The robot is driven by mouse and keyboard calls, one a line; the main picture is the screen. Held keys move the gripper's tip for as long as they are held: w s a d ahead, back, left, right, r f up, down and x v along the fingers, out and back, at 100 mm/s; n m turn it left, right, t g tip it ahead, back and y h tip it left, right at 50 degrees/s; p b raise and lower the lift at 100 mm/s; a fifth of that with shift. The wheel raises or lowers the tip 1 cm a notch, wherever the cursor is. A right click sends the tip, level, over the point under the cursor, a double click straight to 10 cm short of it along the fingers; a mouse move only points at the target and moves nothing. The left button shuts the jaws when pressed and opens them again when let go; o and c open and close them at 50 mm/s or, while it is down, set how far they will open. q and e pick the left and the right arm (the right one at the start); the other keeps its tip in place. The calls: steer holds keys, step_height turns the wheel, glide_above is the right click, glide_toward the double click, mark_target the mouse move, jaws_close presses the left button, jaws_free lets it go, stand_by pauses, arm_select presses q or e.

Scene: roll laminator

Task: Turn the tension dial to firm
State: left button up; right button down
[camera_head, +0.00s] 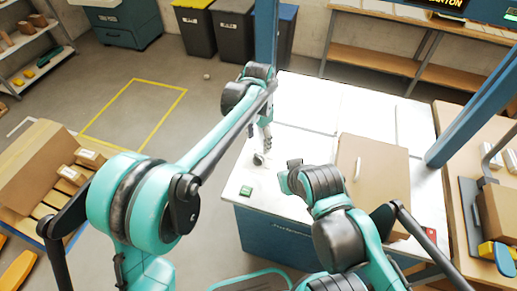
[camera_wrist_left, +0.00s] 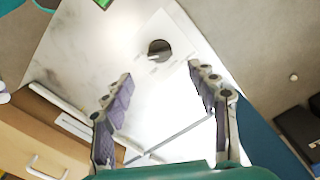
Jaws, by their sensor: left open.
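A dark round dial (camera_wrist_left: 159,48) sits on the white top of the machine in the left wrist view. A small pale mark lies beside it; its setting is too small to read. In the head view, the dial (camera_head: 258,158) shows small, just below my left gripper (camera_head: 264,143). In the left wrist view, my left gripper (camera_wrist_left: 160,74) is open, its two padded fingers apart with the dial ahead, between and beyond the tips. No contact is seen. My right gripper (camera_head: 288,178) is over the machine's front part, and its fingers are not clear.
The white machine top (camera_head: 297,148) carries a green label or button (camera_head: 246,191) near its front left corner. A brown panel with a handle (camera_head: 381,176) lies to the right. A blue post (camera_head: 470,118) rises at the right.

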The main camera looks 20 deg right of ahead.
arm_select(q)
step_height(320, 180, up, 4)
steer(key=shift+f, duration=0.15)
steer(key=shift+f, duration=0.1)
stand_by(0.5)
